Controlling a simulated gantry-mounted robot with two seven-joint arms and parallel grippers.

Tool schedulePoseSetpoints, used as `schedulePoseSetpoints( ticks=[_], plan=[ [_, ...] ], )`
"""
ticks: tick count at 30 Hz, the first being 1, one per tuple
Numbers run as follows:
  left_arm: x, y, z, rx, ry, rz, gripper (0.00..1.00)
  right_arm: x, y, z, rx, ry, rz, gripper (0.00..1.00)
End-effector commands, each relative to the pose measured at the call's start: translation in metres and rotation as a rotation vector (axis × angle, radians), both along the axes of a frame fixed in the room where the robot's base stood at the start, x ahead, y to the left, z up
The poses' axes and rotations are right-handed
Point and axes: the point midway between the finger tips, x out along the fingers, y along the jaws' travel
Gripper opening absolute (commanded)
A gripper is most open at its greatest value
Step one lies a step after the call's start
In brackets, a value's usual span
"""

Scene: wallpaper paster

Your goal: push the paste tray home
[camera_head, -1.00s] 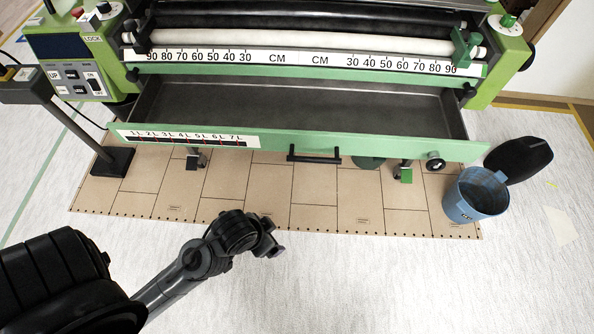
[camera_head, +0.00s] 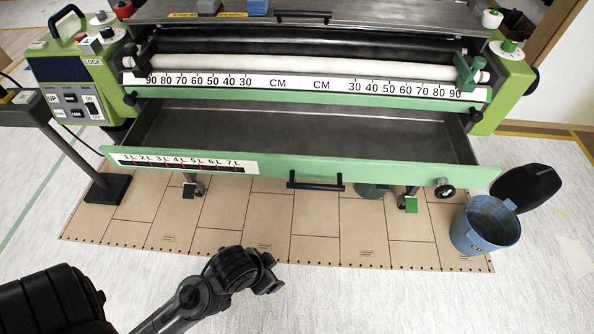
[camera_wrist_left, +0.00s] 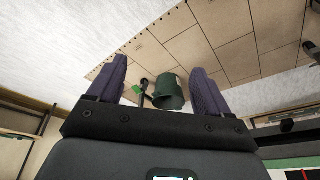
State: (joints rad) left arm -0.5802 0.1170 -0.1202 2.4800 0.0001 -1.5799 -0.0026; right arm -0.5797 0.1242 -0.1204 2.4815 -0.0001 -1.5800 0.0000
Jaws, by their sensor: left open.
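The paste tray (camera_head: 300,132) is a long, dark grey metal tray with a green front panel (camera_head: 400,174) and a black bar handle (camera_head: 316,182). In the head view it is pulled out toward me from under the machine's ruler bar. My left gripper (camera_head: 272,274) is low in front of the panel, below and slightly left of the handle, apart from both. In the left wrist view its two purple-tinted fingers (camera_wrist_left: 160,72) are spread with nothing between them. The handle cannot be clearly made out there. My right gripper is in neither view.
A blue bucket (camera_head: 484,228) and its black lid (camera_head: 526,188) are on the floor at the right. A dark green bucket (camera_wrist_left: 170,92) is under the tray. Cardboard (camera_head: 300,222) covers the floor. A control box (camera_head: 76,85) is at the left. The near floor is open.

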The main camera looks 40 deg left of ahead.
Motion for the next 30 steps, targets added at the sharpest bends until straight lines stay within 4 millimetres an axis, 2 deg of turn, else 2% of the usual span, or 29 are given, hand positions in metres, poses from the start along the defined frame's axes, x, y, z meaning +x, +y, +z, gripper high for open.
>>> schedulePoseSetpoints(
  ticks=[1, 5, 11, 15, 19, 22, 25, 28, 30],
  plan=[
    [0.0, 0.0, 0.0, 0.003, 0.001, -0.009, 0.71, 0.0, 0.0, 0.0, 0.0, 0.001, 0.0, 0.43],
    [0.009, -0.001, 0.003, 0.024, -0.052, -0.092, 0.51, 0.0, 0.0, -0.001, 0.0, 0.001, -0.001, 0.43],
    [0.059, 0.005, 0.012, 0.11, -0.332, -0.247, 0.2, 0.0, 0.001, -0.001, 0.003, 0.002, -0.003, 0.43],
    [0.095, 0.022, 0.012, 0.269, -0.549, -0.305, 0.0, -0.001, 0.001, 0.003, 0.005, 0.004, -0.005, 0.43],
    [0.114, 0.047, 0.02, 0.501, -0.693, -0.316, 0.0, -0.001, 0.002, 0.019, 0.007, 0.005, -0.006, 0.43],
    [0.115, 0.067, 0.031, 0.726, -0.749, -0.314, 0.0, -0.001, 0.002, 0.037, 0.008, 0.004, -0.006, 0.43],
    [0.105, 0.084, 0.044, 0.979, -0.754, -0.312, 0.0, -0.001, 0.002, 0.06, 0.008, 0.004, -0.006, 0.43],
    [0.085, 0.091, 0.064, 1.235, -0.708, -0.319, 0.0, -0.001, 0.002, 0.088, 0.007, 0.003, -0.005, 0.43],
    [0.067, 0.087, 0.08, 1.391, -0.655, -0.33, 0.0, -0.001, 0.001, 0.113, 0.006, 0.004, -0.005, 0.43]
  ],
)
